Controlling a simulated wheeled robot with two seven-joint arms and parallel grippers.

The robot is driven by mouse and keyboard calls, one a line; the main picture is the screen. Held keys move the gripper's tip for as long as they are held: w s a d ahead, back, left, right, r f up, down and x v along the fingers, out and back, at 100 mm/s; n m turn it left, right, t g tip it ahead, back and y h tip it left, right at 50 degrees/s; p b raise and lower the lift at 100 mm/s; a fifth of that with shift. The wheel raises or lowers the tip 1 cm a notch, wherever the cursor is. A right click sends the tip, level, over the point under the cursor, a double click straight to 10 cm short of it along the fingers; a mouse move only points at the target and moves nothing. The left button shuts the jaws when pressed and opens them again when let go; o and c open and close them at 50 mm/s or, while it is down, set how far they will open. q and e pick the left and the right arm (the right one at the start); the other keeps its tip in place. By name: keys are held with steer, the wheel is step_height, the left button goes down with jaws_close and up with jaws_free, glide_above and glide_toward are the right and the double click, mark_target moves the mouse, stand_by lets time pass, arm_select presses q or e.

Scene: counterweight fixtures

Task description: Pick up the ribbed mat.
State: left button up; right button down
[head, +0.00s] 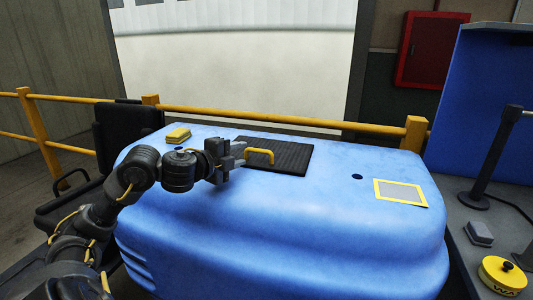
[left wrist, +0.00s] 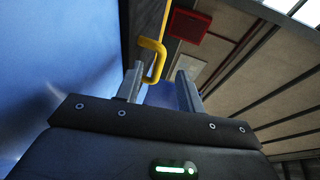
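The ribbed mat (head: 292,160) is a dark, flat rectangle lying on top of the large blue body (head: 300,225). A yellow handle (head: 262,152) stands up at its left part, and the handle also shows in the left wrist view (left wrist: 154,58). My left gripper (head: 238,156) is just left of the handle, above the blue surface. In the left wrist view its two fingers (left wrist: 158,85) are apart, with the handle ahead and nearer the left finger. I cannot tell whether the handle touches that finger. My right gripper is not in view.
A yellow block (head: 178,135) sits at the back left of the blue top. A yellow-bordered grey plate (head: 400,192) lies at its right. A yellow rail (head: 290,120) runs behind. A side bench holds a grey block (head: 479,232) and a yellow round object (head: 502,275).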

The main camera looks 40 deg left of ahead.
mark_target(250, 150)
arm_select(q)
steer(key=w, duration=0.4)
steer(key=shift+w+f, duration=0.1)
steer(key=shift+f, duration=0.3)
steer(key=shift+a, duration=0.1)
jaws_close()
steer(key=shift+r, duration=0.15)
